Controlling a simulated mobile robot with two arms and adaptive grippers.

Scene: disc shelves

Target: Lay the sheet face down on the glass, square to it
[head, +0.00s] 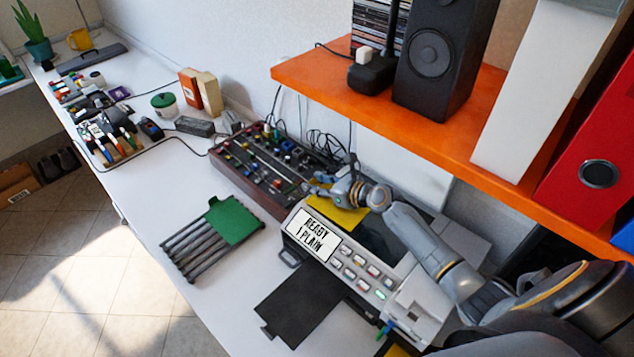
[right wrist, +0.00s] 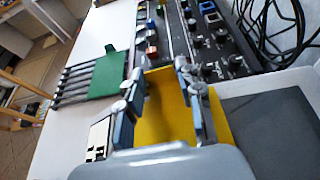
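A yellow sheet (head: 340,209) lies at the far-left end of the copier (head: 410,310), beside its dark glass (head: 378,238). In the right wrist view the yellow sheet (right wrist: 168,105) shows between and beyond my fingers, with dark grey glass (right wrist: 270,130) to its right. My right gripper (head: 325,184) is over the sheet; in its wrist view the fingers (right wrist: 158,88) stand wide apart, one on each side of part of the sheet. I cannot tell whether they touch it. Part of the sheet is hidden by the gripper and arm. My left gripper is not in view.
An orange shelf (head: 440,125) with a black speaker (head: 432,55) overhangs the back. A knobbed console (head: 265,170) stands close beyond the copier. A green sheet (head: 233,220) lies on a slatted rack (head: 190,250). A black tray (head: 300,305) juts from the copier's front.

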